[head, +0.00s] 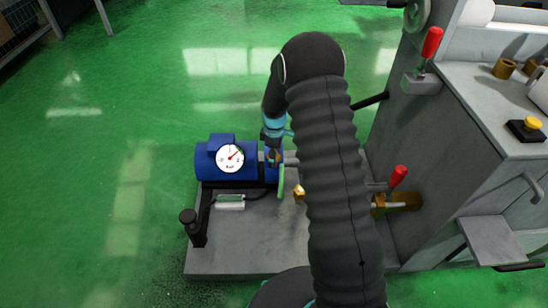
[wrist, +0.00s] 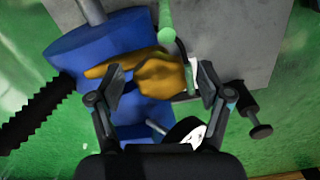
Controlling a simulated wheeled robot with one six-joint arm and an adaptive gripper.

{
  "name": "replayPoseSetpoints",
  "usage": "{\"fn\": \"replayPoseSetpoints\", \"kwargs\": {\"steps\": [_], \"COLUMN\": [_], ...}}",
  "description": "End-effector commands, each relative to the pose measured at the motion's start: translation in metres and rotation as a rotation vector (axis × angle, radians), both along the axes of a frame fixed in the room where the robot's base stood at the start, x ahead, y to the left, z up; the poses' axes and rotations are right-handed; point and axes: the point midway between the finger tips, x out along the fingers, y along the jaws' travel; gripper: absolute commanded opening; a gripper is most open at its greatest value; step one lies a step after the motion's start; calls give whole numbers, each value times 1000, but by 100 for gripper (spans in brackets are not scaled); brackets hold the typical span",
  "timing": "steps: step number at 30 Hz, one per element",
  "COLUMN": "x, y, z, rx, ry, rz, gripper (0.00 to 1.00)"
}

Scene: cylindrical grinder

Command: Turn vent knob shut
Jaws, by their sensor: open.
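The brass-yellow vent knob (wrist: 160,78), with a long wing pointing left, sits against the blue pump body (wrist: 75,52) in the wrist view. My gripper (wrist: 162,82) is open, with one finger on each side of the knob. I cannot tell whether either finger touches it. In the head view my gripper (head: 272,140) is over the right end of the blue pump (head: 207,163); the arm and gripper largely hide the knob there. A round white pressure gauge (head: 230,158) faces up on the pump.
A green handle (head: 281,180) hangs beside the pump; its rounded end (wrist: 166,33) shows in the wrist view. A black capped post (head: 191,225) stands on the grey base plate (head: 235,260). The grey machine (head: 500,105) with red-handled levers (head: 431,43) is on the right. The green floor is clear on the left.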

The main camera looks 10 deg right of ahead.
Motion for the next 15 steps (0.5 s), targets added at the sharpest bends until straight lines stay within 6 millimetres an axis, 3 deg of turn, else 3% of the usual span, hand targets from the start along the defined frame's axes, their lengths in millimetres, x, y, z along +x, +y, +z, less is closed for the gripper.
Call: {"fn": "replayPoseSetpoints", "kwargs": {"steps": [12,13,15], "x": [0,0,0], "y": [0,0,0], "z": [-9,-9,-9], "rx": [0,0,0], "ry": [0,0,0], "rz": [0,0,0], "gripper": [78,75,58]}}
